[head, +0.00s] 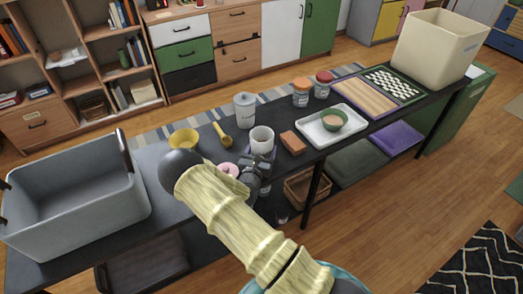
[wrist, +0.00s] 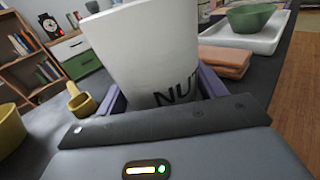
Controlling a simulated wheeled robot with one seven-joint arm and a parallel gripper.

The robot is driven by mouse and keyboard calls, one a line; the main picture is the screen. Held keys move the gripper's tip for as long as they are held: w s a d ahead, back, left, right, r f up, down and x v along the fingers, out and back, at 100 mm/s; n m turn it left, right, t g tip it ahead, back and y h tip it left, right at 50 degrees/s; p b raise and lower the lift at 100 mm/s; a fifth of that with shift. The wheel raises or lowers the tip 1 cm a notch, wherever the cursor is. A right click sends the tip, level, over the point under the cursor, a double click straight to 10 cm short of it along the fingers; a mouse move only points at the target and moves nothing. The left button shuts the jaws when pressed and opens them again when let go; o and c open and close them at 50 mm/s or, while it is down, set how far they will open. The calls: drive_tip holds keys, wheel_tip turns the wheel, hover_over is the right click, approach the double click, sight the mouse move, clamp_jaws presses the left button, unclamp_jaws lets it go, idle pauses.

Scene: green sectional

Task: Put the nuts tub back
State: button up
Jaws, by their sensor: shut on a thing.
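The nuts tub (head: 262,136) is a white, open-topped cup shape near the middle of the dark table in the head view. It also fills the centre of the wrist view (wrist: 150,50), with "NUT" in black letters low on its side. My gripper (head: 261,152) is shut on the tub, with purple fingers on either side of it; its jaws also show in the wrist view (wrist: 162,95). The tub's base is hidden by the gripper, so I cannot tell whether it touches the table.
A lidded white canister (head: 245,112), yellow scoop (head: 223,136), yellow bowl (head: 184,139) and orange-brown block (head: 293,143) are close by. A white tray (head: 313,139) holds a green bowl (head: 334,121). Jars (head: 301,94) stand behind. A grey crate (head: 85,210) is left, a beige bin (head: 436,50) far right.

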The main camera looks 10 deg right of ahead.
drive_tip(key=shift+f, duration=0.1)
drive_tip(key=o, duration=1.2)
drive_tip(key=shift+f, duration=0.1)
drive_tip(key=shift+s+a, duration=0.1)
drive_tip(key=v, duration=1.2)
drive_tip(key=shift+b, duration=0.4)
